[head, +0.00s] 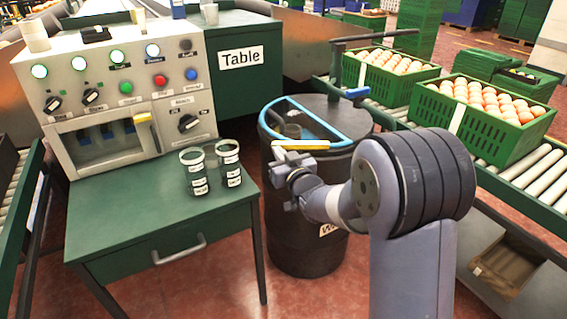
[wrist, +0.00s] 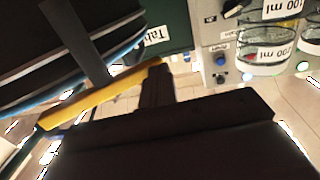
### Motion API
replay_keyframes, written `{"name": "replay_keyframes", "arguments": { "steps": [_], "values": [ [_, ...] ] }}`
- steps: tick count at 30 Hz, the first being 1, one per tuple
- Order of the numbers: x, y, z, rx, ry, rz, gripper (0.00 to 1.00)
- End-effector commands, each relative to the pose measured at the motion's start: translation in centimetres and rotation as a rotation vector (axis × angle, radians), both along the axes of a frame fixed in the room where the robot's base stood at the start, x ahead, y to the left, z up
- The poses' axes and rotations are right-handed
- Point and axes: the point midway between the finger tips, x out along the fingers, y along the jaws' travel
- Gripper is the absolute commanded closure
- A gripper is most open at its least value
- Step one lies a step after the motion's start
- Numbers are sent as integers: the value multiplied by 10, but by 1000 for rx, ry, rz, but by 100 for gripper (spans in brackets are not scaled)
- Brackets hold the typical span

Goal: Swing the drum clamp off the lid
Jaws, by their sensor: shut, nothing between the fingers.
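The black drum (head: 300,245) stands between the green table and the conveyor. Its dark lid (head: 345,113) has an opening with a blue rim (head: 284,101), and something grey shows inside. A dark bar with an upright post (head: 337,65) rises behind the lid, with a blue handle (head: 357,93) beside it; I cannot tell which part is the clamp. A yellow bar (head: 300,146) lies at the near edge of the rim. My gripper (head: 292,172) is shut and empty just below it. In the wrist view the yellow bar (wrist: 100,94) crosses in front of my dark fingertips (wrist: 156,85); contact is unclear.
The green table (head: 150,215) holds two labelled clear cups (head: 230,165) left of the drum. A control panel (head: 115,80) stands behind them.

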Motion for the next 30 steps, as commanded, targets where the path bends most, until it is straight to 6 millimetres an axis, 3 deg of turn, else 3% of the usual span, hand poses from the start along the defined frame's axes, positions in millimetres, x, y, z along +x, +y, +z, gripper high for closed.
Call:
{"name": "replay_keyframes", "arguments": {
  "steps": [30],
  "values": [
    [14,8,1,0,-1,2,100]
  ]
}}
